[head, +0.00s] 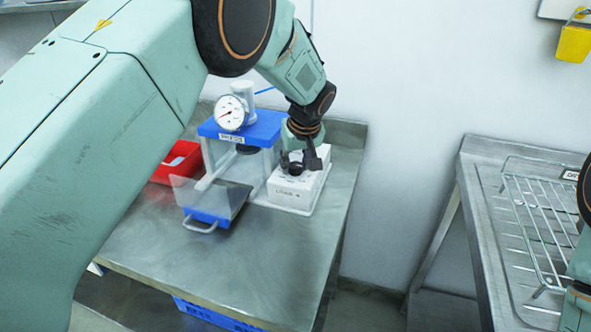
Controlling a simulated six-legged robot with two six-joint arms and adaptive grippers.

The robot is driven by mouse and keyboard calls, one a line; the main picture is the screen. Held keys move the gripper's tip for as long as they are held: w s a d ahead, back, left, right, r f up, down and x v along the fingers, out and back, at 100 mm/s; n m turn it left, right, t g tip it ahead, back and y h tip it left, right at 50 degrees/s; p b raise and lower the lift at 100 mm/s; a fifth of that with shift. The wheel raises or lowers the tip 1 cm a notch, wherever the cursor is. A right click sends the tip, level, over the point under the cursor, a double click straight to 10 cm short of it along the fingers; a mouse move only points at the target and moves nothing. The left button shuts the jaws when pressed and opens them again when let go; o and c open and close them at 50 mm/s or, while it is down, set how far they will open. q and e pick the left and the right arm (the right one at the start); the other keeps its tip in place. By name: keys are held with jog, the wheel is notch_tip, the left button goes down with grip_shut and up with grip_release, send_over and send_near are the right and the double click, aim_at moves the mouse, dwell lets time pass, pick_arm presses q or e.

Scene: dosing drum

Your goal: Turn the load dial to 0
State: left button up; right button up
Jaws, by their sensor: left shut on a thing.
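The load dial (295,169), a small dark knob, sits on top of this box. My left gripper (301,164) reaches down from above and is shut on the load dial. The fingers cover much of the dial, so its pointer and setting cannot be read. Only part of my right arm shows at the right edge; its gripper is out of view.
The blue press (241,126) carries a round white gauge (231,113); a clear guard with a handle (201,226) is in front. A red bin (177,163) stands left of it. The bench front is clear. A wire rack (540,220) lies on the right table, across a gap.

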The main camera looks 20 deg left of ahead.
pick_arm(q)
jog(key=shift+w+n+b, duration=0.1)
jog(key=shift+n+b, duration=0.25)
jog(key=shift+n, duration=0.45)
jog(key=o, duration=1.1)
jog(key=shift+y, duration=0.3)
jog(key=v, duration=1.2)
jog(key=shift+w+r, duration=0.1)
jog(key=shift+r, duration=0.1)
